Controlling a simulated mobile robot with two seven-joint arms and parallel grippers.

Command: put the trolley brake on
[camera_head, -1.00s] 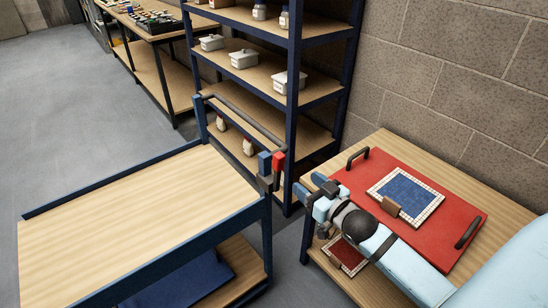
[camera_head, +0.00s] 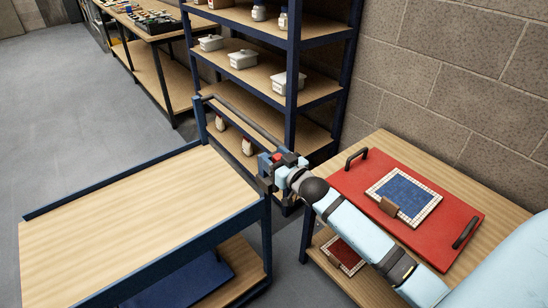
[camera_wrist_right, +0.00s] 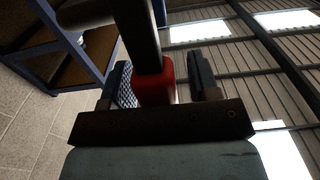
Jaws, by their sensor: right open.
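The trolley (camera_head: 130,215) has a wooden top, a blue frame and a dark push bar (camera_head: 240,117) at its right end. Its red brake lever (camera_head: 284,152) is at the near end of that bar. My right gripper (camera_head: 282,160) is at the lever. In the right wrist view the red lever (camera_wrist_right: 154,85) lies between the two fingers (camera_wrist_right: 163,82), with gaps at the sides, and a dark bar extends above it. The fingers are open and not closed on it. My left gripper is not in view.
A wooden bench (camera_head: 485,190) at right holds a red board (camera_head: 455,213) with a blue mosaic panel (camera_head: 404,192). A red mosaic panel (camera_head: 343,254) is on its lower shelf. A blue shelf rack (camera_head: 292,90) stands behind the trolley. The floor at left is clear.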

